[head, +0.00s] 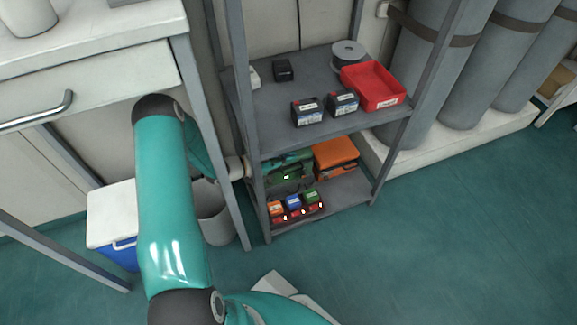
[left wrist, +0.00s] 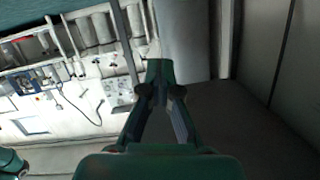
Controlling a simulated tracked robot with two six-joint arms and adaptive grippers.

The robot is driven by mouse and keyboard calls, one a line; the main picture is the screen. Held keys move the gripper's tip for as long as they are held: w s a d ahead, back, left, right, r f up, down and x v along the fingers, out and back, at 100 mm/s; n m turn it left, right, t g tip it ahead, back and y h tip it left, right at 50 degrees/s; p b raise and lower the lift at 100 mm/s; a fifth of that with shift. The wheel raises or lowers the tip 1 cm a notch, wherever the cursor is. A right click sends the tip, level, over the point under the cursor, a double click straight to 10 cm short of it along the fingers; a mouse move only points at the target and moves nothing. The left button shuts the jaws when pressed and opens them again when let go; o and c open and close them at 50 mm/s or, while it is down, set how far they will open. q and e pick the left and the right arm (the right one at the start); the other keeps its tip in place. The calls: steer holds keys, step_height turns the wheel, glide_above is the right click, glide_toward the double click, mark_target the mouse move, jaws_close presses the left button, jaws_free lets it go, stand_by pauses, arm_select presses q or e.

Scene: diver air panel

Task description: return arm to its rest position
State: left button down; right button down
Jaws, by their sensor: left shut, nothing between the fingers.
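My left arm (head: 170,200) is teal with dark joints. It rises from the bottom of the head view, bends near the drawer cabinet and runs back behind the rack's front left post. My left gripper (head: 292,159) is partly hidden there, between the rack's upper and lower shelves. In the left wrist view my left gripper (left wrist: 160,92) is shut, its fingers drawn together with nothing seen between them. A dark grey surface (left wrist: 245,130) lies close beyond it on the right. My right gripper is not in view.
The grey rack's upper shelf (head: 270,115) holds a red tray (head: 372,84), two dark battery-like boxes and a grey reel. Below are an orange case (head: 336,154) and small coloured packs. A grey bin (head: 213,215) and a blue cooler (head: 122,255) stand left. Floor at right is clear.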

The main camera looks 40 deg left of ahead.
arm_select(q)
step_height(320, 180, up, 3)
steer(key=shift+f, duration=0.1)
stand_by(0.4)
